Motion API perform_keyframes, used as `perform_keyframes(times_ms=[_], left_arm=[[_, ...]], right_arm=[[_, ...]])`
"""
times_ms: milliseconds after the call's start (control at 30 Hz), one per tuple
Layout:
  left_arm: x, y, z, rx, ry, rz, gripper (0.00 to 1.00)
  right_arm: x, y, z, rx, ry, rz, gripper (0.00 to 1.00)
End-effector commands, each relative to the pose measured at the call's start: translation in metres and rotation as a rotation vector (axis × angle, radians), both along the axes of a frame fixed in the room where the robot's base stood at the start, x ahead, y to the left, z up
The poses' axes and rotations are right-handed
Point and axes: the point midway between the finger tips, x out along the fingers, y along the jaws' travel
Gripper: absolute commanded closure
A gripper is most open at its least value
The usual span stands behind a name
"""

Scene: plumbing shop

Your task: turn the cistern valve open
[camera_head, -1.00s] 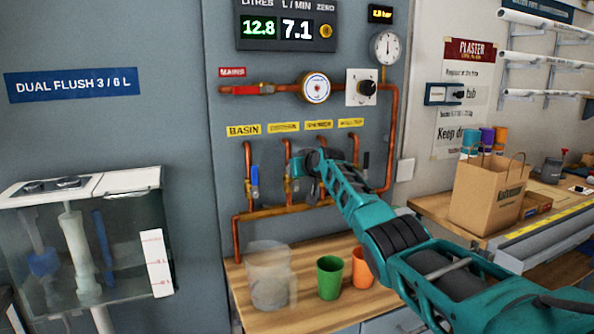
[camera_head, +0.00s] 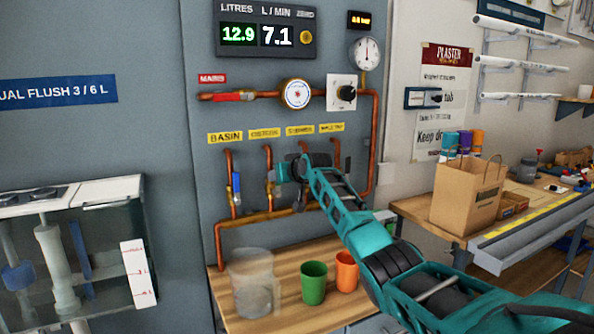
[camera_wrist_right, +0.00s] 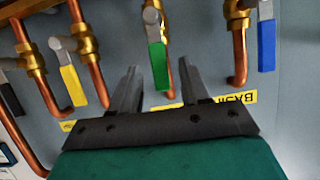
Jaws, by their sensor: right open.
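The cistern valve is the second from the left on the copper manifold, under the second yellow label (camera_head: 264,134), which is blurred. In the wrist view its green lever (camera_wrist_right: 157,66) lies roughly along its copper pipe, between the two fingers in the picture. In the head view this lever is mostly hidden by my right gripper (camera_head: 284,172). The right gripper is open, its fingers (camera_wrist_right: 158,86) apart on either side of the green lever. I cannot tell whether a finger touches it. My left gripper is not in view.
The basin valve's blue lever (camera_head: 236,188) is to the left; a yellow lever (camera_wrist_right: 73,85) is the other neighbour. A clear jug (camera_head: 250,285), green cup (camera_head: 313,283) and orange cup (camera_head: 346,272) stand on the bench below. The display (camera_head: 265,32) reads 12.9 litres and 7.1 L/min.

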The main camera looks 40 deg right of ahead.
Motion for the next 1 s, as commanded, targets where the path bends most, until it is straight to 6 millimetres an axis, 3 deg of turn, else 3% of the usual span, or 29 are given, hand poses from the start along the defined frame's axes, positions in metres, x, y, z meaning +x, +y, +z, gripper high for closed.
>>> perform_keyframes(times_ms=[700, 1000], left_arm=[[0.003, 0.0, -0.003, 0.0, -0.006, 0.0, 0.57], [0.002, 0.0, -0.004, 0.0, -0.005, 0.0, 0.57]], right_arm=[[-0.076, 0.018, 0.032, -0.001, -0.001, 0.001, 0.54], [-0.09, 0.022, 0.038, 0.001, 0.001, 0.001, 0.54]])
